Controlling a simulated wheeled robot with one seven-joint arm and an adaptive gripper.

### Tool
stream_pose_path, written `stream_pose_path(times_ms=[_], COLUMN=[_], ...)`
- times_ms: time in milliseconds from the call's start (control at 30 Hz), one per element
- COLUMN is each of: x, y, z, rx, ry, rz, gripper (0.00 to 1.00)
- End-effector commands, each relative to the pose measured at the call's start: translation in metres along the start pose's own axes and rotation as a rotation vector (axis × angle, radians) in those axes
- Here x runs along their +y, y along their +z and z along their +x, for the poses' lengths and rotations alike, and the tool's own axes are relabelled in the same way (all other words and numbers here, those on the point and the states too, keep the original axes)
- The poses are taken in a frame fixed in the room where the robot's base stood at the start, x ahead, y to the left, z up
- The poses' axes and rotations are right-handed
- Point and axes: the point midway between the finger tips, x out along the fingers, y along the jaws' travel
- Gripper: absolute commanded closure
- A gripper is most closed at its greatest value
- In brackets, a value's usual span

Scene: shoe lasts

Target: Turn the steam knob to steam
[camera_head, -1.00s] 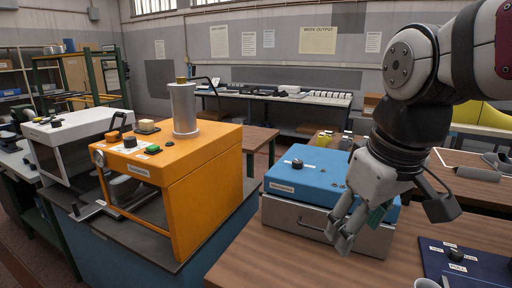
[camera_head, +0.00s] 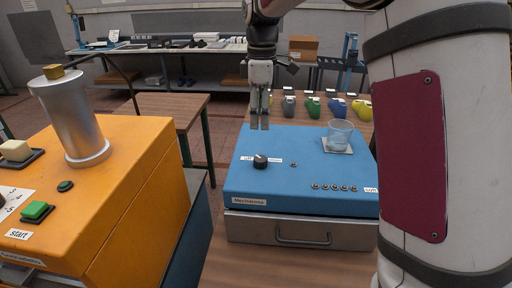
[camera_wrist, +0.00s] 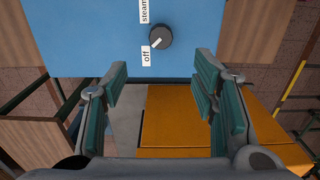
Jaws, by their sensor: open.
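The steam knob (camera_head: 260,161) is a small dark round knob on top of the blue box (camera_head: 300,194). In the wrist view the knob (camera_wrist: 161,37) has a light pointer mark angled toward the "off" label (camera_wrist: 146,55). The "steam" label (camera_wrist: 145,10) is at the top of that view. My gripper (camera_head: 260,124) points down above the far part of the blue box, beyond the knob in the head view. In the wrist view my gripper's (camera_wrist: 160,85) teal-padded fingers are wide apart and empty, and the knob lies ahead of them, untouched.
A glass beaker (camera_head: 340,134) stands on the box's right, near a row of small buttons (camera_head: 334,188). An orange machine (camera_head: 140,185) with a metal cylinder (camera_head: 72,115) is to the left. Coloured shoe lasts (camera_head: 313,107) stand on the table behind the box.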

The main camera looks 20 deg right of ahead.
Motion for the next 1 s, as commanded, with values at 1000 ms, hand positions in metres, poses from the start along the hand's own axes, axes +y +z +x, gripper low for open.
stream_pose_path(times_ms=[1000], x=[-0.001], y=[0.000], z=[0.132], rx=[0.000], ry=[0.001], rz=[0.003], gripper=[0.47])
